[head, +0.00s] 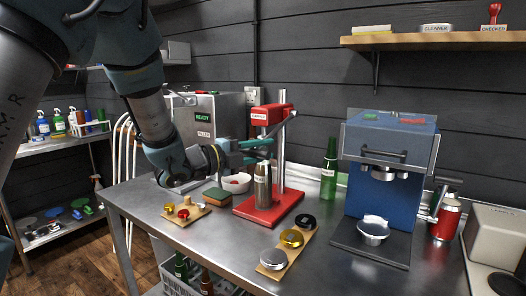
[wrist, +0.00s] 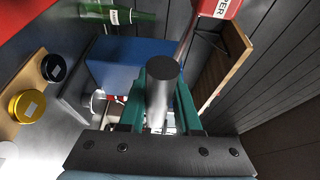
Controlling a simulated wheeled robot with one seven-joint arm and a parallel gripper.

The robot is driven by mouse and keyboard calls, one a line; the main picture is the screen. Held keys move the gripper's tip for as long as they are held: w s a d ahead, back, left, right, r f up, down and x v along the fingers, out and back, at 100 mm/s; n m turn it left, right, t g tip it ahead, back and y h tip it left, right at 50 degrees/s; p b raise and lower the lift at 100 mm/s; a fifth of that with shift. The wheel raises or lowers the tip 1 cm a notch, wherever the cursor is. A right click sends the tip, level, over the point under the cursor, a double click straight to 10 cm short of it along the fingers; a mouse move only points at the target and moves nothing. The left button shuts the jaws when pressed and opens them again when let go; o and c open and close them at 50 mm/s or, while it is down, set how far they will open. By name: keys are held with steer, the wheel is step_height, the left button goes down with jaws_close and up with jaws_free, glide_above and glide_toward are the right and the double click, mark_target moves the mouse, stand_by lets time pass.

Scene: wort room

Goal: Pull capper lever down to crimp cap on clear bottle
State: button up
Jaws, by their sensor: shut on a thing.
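The red capper (head: 268,116) stands on its red base (head: 290,205) with a silver post, near the middle of the bench. A brownish bottle (head: 262,190), perhaps the clear one, stands upright on the base; whether a cap sits on it is hidden. My gripper (head: 262,149) is level with the bottle's top, below the capper head. In the wrist view its green fingers (wrist: 165,105) are shut on a grey cylindrical grip (wrist: 163,72), which looks like the capper lever's handle. The red capper head (wrist: 215,8) shows at the top of that view.
A board (head: 273,274) with silver, gold and black discs lies in front. A green bottle (head: 328,170) stands behind right, and a blue machine (head: 385,160) further right. Some bench between is clear.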

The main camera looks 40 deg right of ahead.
steer(key=shift+f, duration=0.15)
jaws_close()
steer(key=shift+a+f, duration=0.1)
steer(key=shift+f, duration=0.1)
stand_by(0.4)
step_height(320, 180, up, 19)
steer(key=w+d+y+p, duration=0.1)
steer(key=d+p, duration=0.1)
steer(key=p, duration=0.4)
steer(key=shift+d+r+n, duration=0.2)
steer(key=shift+d+n, duration=0.1)
steer(key=shift+n, duration=0.1)
stand_by(0.6)
